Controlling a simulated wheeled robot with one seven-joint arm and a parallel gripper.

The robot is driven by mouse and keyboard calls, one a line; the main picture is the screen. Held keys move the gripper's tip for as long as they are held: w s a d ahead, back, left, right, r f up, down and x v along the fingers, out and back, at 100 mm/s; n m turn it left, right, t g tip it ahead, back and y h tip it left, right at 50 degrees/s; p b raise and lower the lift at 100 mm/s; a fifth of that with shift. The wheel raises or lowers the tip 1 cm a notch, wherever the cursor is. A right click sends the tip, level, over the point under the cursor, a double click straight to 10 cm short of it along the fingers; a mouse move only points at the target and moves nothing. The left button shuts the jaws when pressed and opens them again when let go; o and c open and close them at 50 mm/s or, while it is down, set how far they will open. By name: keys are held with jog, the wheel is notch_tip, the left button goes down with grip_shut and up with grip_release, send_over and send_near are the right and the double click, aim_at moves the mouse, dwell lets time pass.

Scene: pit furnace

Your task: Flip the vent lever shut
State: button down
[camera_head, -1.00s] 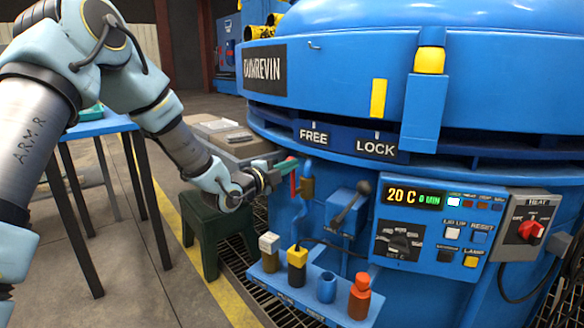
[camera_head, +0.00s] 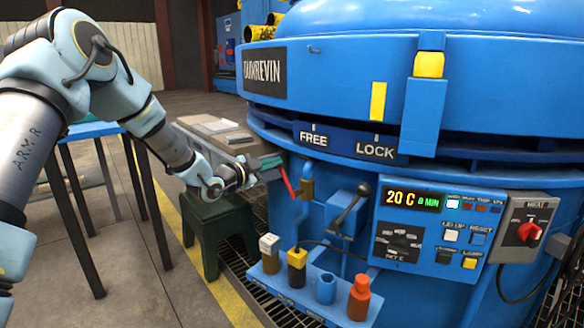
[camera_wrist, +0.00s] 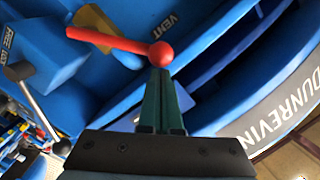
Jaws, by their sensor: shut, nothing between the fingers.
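The vent lever (camera_head: 289,183) is a red bar on a brass valve body (camera_head: 307,188) at the left front of the blue furnace. In the head view it leans up and to the left. In the wrist view the red lever (camera_wrist: 108,40) ends in a round ball (camera_wrist: 161,54), with a "VENT" label beyond it. My gripper (camera_head: 274,162) has dark green fingers, closed together and holding nothing. In the wrist view its fingertips (camera_wrist: 160,75) are right at the ball, seeming to touch it. The exact contact is hidden.
A second lever (camera_head: 351,208) with a dark knob stands right of the valve. A blue shelf (camera_head: 262,285) with several small bottles juts out below. A green stool (camera_head: 215,210) and a blue table (camera_head: 95,130) stand left. The control panel (camera_head: 425,235) is at right.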

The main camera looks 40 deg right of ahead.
jog(key=w+f+n+g+p, duration=0.1)
jog(key=w+f+n, duration=0.5)
jog(key=f+n, duration=0.2)
jog(key=shift+w+a+n, duration=0.25)
jog(key=shift+w+n, duration=0.1)
jog(key=shift+n, duration=0.05)
jog(key=shift+r, duration=0.1)
dwell(0.6)
